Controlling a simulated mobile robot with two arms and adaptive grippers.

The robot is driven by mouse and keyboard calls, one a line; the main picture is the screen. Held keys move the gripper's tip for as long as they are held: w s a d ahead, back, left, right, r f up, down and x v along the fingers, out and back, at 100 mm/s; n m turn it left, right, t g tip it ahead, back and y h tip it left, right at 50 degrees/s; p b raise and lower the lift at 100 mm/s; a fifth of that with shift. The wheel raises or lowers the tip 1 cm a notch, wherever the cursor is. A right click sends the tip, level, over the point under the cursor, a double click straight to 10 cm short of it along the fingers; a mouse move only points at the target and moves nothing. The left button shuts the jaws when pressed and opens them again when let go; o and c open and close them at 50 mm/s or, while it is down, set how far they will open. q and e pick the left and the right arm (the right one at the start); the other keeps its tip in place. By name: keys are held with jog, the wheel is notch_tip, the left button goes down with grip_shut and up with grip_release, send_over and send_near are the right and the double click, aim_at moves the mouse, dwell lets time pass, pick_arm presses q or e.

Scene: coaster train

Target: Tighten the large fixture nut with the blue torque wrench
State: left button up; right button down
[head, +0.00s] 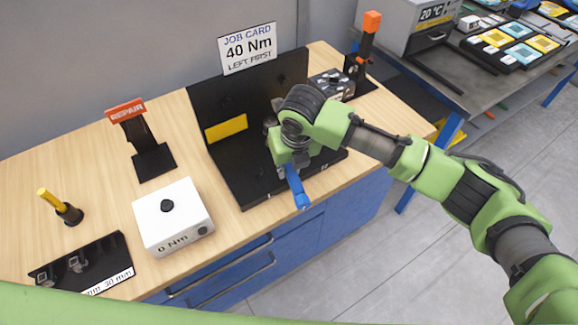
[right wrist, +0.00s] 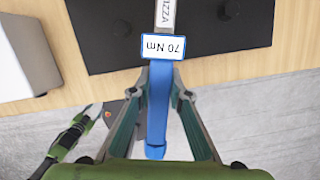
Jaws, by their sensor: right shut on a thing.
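The blue torque wrench (head: 296,188) lies over the black fixture (head: 232,180), its blue handle pointing toward me past the front edge. In the right wrist view, a label on the wrench (right wrist: 157,105) reads "70 Nm" upside down. My right gripper (head: 290,160) is shut on the blue handle; its fingers (right wrist: 158,85) flank it. The wrench head is out of the wrist view and hidden by my arm in the head view. I cannot make out the large nut. A green and black part of my left arm shows low at left in the wrist view; its jaws are unclear.
The job card (head: 249,48) reads "40 Nm, LEFT FIRST". A white box (head: 172,215) marked "0 Nm" stands left of the fixture. Also on the bench are a red "REPAIR" stand (head: 127,112), a yellow-handled tool (head: 50,199) and a black socket tray (head: 110,255).

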jog(key=shift+b+x, duration=0.35)
jog(key=shift+x, duration=0.45)
jog(key=shift+d+p, duration=0.1)
jog(key=shift+p, duration=0.25)
dwell(0.4)
jog(key=shift+s+f+b, duration=0.1)
jog(key=shift+f+b, duration=0.3)
jog(key=shift+f, duration=0.45)
dwell(1.4)
jog(key=shift+s+a+f+m+p, duration=0.1)
jog(key=shift+s+a+m+p, duration=0.15)
jog(key=shift+a+m+p, duration=0.25)
jog(key=shift+s+a+m+p, duration=0.25)
jog(key=shift+a+m, duration=0.05)
jog(key=shift+a, duration=0.25)
dwell(1.1)
jog(key=shift+s+a+m+h+p, duration=0.1)
jog(key=shift+a+m+h+p, duration=0.35)
jog(key=shift+a+m, duration=0.55)
dwell(1.1)
